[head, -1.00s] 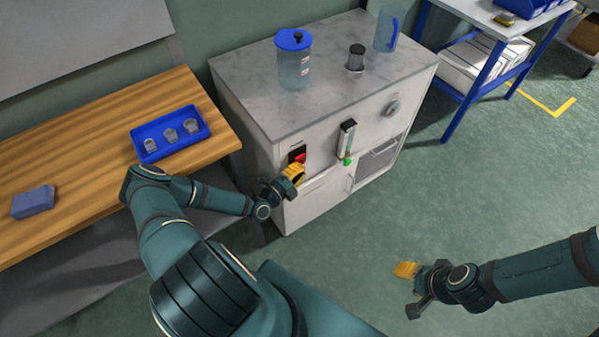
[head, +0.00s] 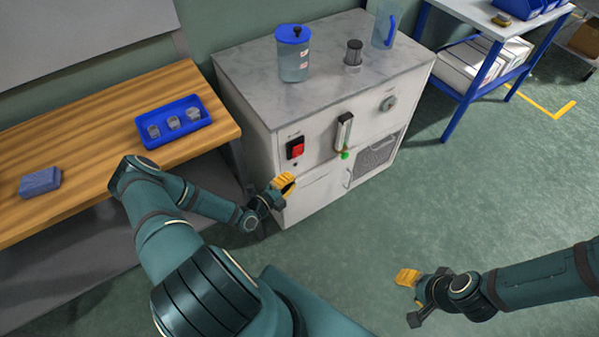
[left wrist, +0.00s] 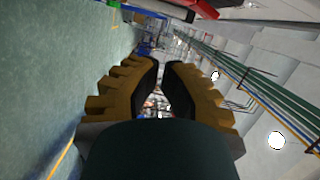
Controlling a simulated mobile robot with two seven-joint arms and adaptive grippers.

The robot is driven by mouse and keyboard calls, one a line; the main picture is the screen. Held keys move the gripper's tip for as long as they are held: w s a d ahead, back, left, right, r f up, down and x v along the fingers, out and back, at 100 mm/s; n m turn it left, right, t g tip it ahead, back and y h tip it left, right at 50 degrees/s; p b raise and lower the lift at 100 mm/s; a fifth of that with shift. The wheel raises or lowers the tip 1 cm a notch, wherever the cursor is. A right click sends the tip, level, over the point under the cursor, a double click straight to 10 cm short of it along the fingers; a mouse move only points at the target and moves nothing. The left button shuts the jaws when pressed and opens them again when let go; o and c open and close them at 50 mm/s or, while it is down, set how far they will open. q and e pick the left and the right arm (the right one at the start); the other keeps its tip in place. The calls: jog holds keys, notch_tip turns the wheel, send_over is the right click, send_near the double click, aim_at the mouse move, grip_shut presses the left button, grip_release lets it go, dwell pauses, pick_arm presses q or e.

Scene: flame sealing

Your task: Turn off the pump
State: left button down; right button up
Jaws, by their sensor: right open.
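The pump is a white cabinet (head: 315,193) with a grey marbled top. Its red switch (head: 297,148) sits on a black plate at the upper left of the front and is fully visible; which way it is set is too small to tell. My left gripper (head: 286,182) is below the switch, apart from it, by the cabinet's lower front. In the left wrist view the left gripper's fingers (left wrist: 164,64) are close together with a narrow gap and nothing between them. My right gripper (head: 405,285) is open and empty over the floor at lower right.
A flowmeter (head: 344,132) with a green knob and a round dial (head: 389,103) are on the cabinet front. A blue-lidded jar (head: 294,62) stands on top. A wooden bench (head: 85,140) with a blue tray (head: 205,128) is at left.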

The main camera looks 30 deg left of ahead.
pick_arm(q)
jog(key=s, duration=0.3)
jog(key=shift+s+a, duration=0.15)
jog(key=shift+s, duration=0.05)
dwell(0.4)
